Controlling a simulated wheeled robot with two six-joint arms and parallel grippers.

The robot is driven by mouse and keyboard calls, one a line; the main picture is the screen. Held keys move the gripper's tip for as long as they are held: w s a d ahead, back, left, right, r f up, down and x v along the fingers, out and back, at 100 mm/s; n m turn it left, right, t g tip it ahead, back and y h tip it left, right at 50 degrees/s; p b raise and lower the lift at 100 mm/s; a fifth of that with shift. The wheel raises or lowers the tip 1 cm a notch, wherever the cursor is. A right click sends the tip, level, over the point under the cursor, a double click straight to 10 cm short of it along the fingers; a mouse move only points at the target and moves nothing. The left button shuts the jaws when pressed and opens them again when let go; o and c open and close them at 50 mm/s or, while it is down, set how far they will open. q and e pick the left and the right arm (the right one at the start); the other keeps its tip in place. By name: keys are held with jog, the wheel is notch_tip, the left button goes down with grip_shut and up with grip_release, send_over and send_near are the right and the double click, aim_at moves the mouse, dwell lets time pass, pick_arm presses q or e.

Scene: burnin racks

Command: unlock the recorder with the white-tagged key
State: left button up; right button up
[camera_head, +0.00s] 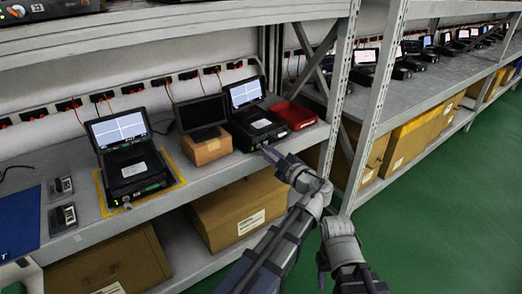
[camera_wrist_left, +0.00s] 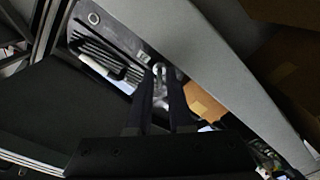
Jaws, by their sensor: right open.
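An open-lidded black recorder (camera_head: 254,122) with a lit screen stands near the shelf's front edge, and a second one (camera_head: 133,172) sits on a yellow-bordered mat to its left. My left gripper (camera_head: 268,151) is at the front edge by the right-hand recorder. In the left wrist view its two fingers (camera_wrist_left: 166,78) lie close together, with a small pale metallic bit at their tips. I cannot tell whether they grip it, and no key or white tag is clearly recognisable. A ridged dark unit shows beyond the fingers. My right gripper (camera_head: 326,268) is low in front of the shelf, away from both recorders.
A small dark monitor (camera_head: 203,114) on a cardboard block stands between the recorders. A red tray (camera_head: 293,115) lies right of them. Two small devices (camera_head: 62,202) and a blue mat (camera_head: 18,222) are at the left. A rack post (camera_head: 342,85) rises right. Cardboard boxes fill the lower shelf.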

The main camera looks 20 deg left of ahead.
pick_arm(q)
grip_shut()
dwell(0.6)
jog(key=shift+m, duration=8.9)
